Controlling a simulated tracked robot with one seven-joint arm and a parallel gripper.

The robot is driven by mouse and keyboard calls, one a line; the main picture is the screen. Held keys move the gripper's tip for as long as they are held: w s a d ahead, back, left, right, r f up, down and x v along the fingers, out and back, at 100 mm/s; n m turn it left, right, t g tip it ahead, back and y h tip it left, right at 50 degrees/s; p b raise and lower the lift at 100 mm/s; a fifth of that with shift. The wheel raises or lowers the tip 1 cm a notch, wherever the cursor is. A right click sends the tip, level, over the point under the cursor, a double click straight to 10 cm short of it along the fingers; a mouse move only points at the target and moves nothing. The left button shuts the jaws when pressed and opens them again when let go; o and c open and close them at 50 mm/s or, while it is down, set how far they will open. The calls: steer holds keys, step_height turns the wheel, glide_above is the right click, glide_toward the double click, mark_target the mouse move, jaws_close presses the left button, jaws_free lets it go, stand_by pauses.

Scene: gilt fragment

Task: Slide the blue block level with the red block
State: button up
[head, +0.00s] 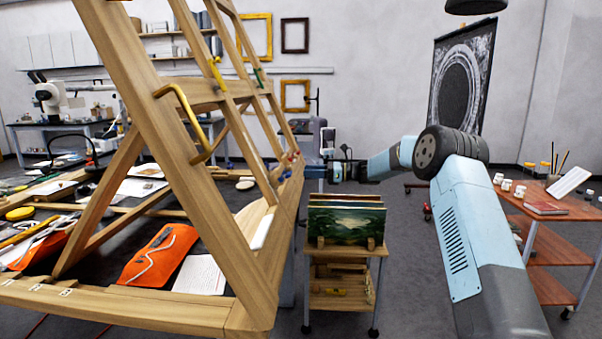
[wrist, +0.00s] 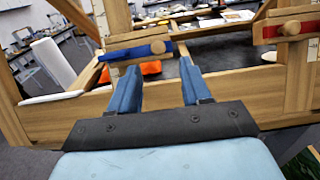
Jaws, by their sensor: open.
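The blue block (wrist: 128,53) is a flat bar with a round wooden knob, set across a wooden upright in the wrist view. The red block (wrist: 272,31), also with a wooden knob, sits on another upright at the right and appears higher in that picture. My gripper (wrist: 159,67) is open, with its two blue fingers apart and nothing held between them. The fingertips show just below the blue block and its knob; contact cannot be told. In the head view my gripper (head: 314,167) is beside the right side of the large wooden frame (head: 262,292), where the blocks look tiny.
A wooden lower rail (wrist: 240,95) runs behind my fingers. A white roll (wrist: 52,64) is at the left. In the head view, a small cart with paintings (head: 345,222) stands below my gripper, and a red-topped trolley (head: 555,207) is at the right. Grey floor lies between them.

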steer(key=d, duration=0.8)
steer(key=shift+s+d, duration=0.15)
steer(key=shift+d, duration=0.1)
steer(key=s+r+n+h, duration=0.3)
steer(key=s, duration=0.6)
steer(key=s+d+r+n+h, duration=0.1)
steer(key=s+r+n+h, duration=0.25)
steer(key=s, duration=0.55)
steer(key=s+r+n+h, duration=0.3)
steer(key=s+r+h, duration=0.1)
steer(key=s, duration=0.6)
steer(key=s+d+f+n+t+h, duration=0.1)
steer(key=s+d, duration=0.4)
steer(key=s, duration=0.5)
steer(key=s+d+f+n+t+h, duration=0.2)
steer(key=s+d+n+h, duration=0.2)
steer(key=s, duration=0.6)
steer(key=s+d+f+n+t+h, duration=0.1)
steer(key=s+d+n, duration=0.3)
steer(key=s, duration=0.7)
steer(key=shift+d+f+t+h, duration=0.45)
steer(key=shift+d+h, duration=0.3)
steer(key=shift+d, duration=0.35)
steer(key=shift+s+r, duration=0.1)
steer(key=shift+c, duration=0.5)
